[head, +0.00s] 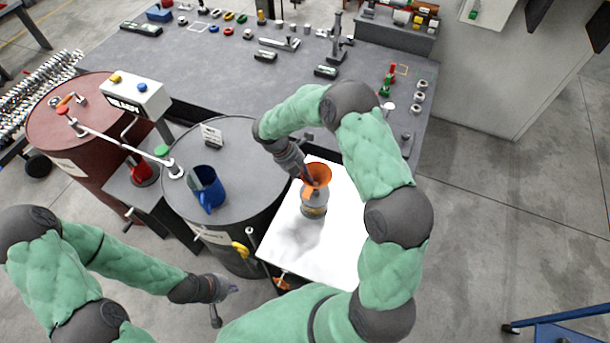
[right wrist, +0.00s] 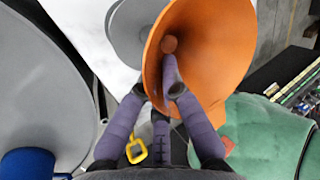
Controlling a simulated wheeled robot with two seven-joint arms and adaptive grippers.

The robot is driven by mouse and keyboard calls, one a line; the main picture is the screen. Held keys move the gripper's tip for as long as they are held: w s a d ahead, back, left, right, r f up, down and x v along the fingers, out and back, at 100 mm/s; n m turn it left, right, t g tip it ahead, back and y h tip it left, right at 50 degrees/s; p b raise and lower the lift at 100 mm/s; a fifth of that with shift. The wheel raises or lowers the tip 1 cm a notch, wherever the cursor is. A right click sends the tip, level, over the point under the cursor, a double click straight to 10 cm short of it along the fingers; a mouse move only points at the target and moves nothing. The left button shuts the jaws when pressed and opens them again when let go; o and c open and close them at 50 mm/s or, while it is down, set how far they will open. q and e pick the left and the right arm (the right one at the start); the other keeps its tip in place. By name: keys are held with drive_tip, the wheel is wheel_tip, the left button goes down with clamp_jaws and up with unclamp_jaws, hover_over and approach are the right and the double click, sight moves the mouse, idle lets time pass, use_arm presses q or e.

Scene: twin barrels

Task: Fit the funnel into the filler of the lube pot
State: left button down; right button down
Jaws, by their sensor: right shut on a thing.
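The orange funnel (head: 318,172) is held by my right gripper (head: 307,181) above a white work surface. In the right wrist view the funnel's wide cone (right wrist: 225,45) fills the upper middle, and the purple fingers (right wrist: 172,85) are shut at its edge. The grey lube pot (head: 313,209) stands on the white surface just below the funnel in the head view. A grey rounded shape, likely the pot (right wrist: 128,28), shows behind the funnel in the wrist view. The spout and filler are hidden, so I cannot tell whether they touch. My left gripper (head: 226,289) hangs low, away from both.
A grey barrel (head: 232,150) with a blue jug (head: 207,188) on top stands left of the white surface (head: 335,240). A red barrel (head: 85,115) is further left. A dark workbench (head: 225,75) with several small tools lies behind. Open floor is at the right.

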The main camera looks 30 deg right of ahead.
drive_tip(key=shift+f+b, duration=0.45)
drive_tip(key=shift+f, duration=0.4)
drive_tip(key=c, duration=1.3)
unclamp_jaws()
drive_tip(key=shift+c, duration=0.2)
drive_tip(key=v, duration=1.2)
